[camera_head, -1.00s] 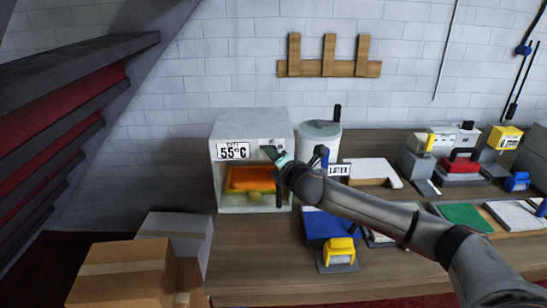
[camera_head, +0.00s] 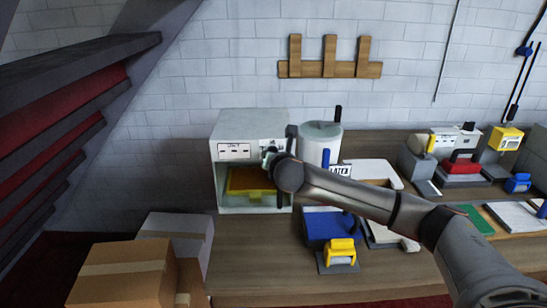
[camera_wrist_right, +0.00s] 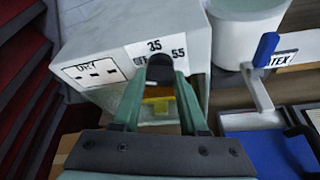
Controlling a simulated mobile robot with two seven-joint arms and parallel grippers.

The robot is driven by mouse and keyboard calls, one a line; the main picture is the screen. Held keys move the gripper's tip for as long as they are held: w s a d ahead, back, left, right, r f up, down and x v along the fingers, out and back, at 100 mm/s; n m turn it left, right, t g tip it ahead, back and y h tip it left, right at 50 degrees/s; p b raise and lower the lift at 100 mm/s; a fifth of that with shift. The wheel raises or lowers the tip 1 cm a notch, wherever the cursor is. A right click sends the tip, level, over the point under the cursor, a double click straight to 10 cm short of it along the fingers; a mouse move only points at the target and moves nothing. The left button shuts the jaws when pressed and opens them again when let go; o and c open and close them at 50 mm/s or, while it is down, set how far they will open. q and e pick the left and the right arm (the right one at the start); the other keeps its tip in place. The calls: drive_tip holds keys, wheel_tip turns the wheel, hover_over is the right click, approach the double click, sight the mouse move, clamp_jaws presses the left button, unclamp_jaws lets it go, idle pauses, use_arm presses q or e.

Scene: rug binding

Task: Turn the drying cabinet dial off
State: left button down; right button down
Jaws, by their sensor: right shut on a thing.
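The white drying cabinet (camera_head: 224,128) stands at the left end of the bench, with an open front. Its display (camera_head: 235,151) shows dashes; the display also appears in the right wrist view (camera_wrist_right: 92,72). The dark dial (camera_wrist_right: 160,66) is on the cabinet's front beside a label reading OFF, 35 and 55. My right gripper (camera_wrist_right: 159,84) is shut on the dial, its green fingers on either side. In the head view the gripper (camera_head: 268,156) hides most of the dial. The mark the dial points to cannot be made out. My left gripper is not in view.
A yellow item (camera_head: 250,180) lies inside the cabinet, unlit. A white latex pot (camera_head: 321,141) stands close on the right. A blue pad (camera_head: 325,226) and yellow-handled tool (camera_head: 341,249) lie in front. Cardboard boxes (camera_head: 122,272) are at lower left.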

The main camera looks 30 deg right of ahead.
idle(0.5)
drive_tip(key=shift+c, duration=2.2)
unclamp_jaws()
drive_tip(key=b+v, duration=0.1)
drive_tip(key=v, duration=1.1)
drive_tip(key=shift+s+a, duration=0.15)
drive_tip(key=shift+r, duration=0.15)
